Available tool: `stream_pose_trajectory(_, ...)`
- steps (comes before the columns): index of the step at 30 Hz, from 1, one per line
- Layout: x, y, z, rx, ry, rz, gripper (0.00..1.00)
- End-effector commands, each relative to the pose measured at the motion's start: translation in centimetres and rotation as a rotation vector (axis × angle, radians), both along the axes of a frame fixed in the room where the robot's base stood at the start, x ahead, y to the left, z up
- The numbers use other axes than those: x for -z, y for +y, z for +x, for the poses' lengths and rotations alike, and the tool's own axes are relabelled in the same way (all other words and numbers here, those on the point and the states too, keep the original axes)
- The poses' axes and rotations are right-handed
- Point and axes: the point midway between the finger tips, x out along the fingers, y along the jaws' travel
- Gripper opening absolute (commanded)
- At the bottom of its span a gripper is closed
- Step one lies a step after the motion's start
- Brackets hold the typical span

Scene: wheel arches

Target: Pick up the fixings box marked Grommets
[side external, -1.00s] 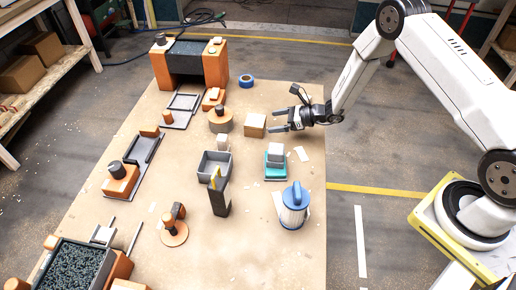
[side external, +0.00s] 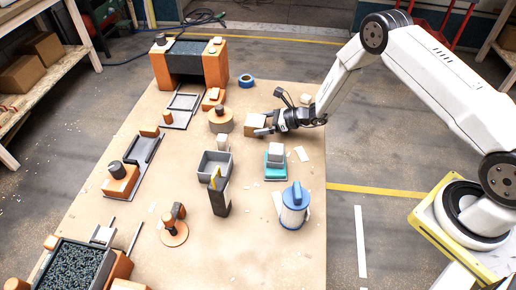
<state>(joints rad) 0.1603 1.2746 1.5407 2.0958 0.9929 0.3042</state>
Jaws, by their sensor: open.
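A small tan cardboard box (side external: 252,122) sits on the board right of the round wooden block. No marking can be read on it, so I cannot tell whether it is the Grommets box. My gripper (side external: 263,124) is open at the right side of this box, low over the board. Its fingers overlap the box's right end in the picture; I cannot tell whether they touch it. Part of the box is hidden behind the fingers.
A teal tray with a pale block (side external: 276,149) and a blue-lidded canister (side external: 294,206) stand nearer the camera. A round wooden block (side external: 220,124) is just left of the box. Blue tape (side external: 246,81) lies behind. A grey bin (side external: 214,167) stands front left.

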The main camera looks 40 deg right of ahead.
Motion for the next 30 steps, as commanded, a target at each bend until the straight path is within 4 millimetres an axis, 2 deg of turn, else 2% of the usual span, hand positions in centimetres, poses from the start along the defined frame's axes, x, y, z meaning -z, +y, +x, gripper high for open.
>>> stream_pose_trajectory(9, 1.1, 1.7, 1.8, -0.001, 0.0, 0.0, 1.0)
stream_pose_trajectory(26, 1.1, 1.8, 1.9, -0.001, 0.001, 0.001, 1.0)
stream_pose_trajectory(29, 1.1, 1.8, 1.9, -0.001, 0.001, 0.001, 0.71)
stream_pose_trajectory(30, 1.1, 1.8, 1.9, -0.001, 0.001, 0.001, 0.59)
